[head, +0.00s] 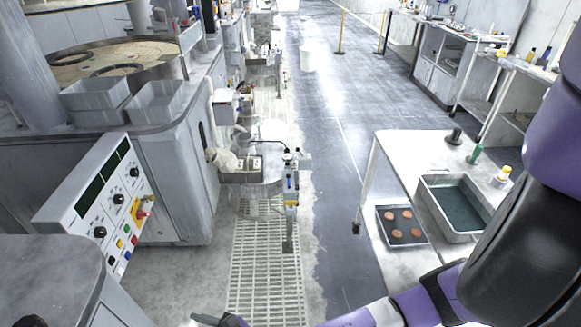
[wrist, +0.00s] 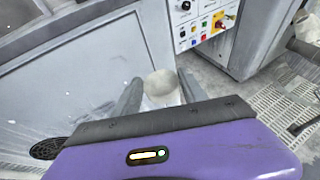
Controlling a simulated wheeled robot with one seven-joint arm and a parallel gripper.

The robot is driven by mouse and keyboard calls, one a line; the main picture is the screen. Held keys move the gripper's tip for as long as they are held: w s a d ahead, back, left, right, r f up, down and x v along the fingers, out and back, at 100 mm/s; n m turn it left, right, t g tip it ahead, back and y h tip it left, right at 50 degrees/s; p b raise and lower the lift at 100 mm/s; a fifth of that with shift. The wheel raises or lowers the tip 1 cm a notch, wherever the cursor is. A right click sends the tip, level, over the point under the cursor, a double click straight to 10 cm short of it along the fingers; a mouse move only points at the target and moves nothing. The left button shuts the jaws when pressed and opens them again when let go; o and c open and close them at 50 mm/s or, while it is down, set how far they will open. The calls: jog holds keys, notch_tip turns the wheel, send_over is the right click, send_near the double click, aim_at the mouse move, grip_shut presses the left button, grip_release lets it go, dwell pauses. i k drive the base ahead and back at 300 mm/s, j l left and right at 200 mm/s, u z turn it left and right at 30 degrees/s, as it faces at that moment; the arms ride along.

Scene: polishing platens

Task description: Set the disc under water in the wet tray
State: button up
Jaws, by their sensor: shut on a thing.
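The wet tray (head: 468,237) is a grey metal tray holding dark greenish water (head: 462,208), on a pale bench at the right of the head view. In the wrist view my gripper (wrist: 160,88) has its two grey fingers on either side of a pale, round disc (wrist: 161,82) and is shut on it. The disc's lower part is partly hidden by the gripper body. In the head view my gripper (head: 207,321) only just shows at the bottom edge, low and left, well away from the wet tray. The disc cannot be made out there.
A dark shallow tray (head: 386,238) with several orange-brown discs lies left of the wet tray. A yellow-capped bottle (head: 502,176), a green bottle (head: 475,153) and a dark spool-like object (head: 454,136) stand nearby. A control panel (head: 105,205) is at left. The central aisle is clear.

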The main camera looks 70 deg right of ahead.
aim_at(472, 224)
jog(key=i+l+z, duration=0.1)
jog(key=i+z, duration=0.7)
jog(key=z, duration=0.2)
jog(key=i+z, duration=0.15)
jog(key=z, duration=0.3)
jog(key=i+j+z, duration=0.1)
jog(key=z, duration=0.35)
jog(key=i+j+z, duration=0.1)
jog(key=z, duration=0.35)
jog(key=j, duration=0.1)
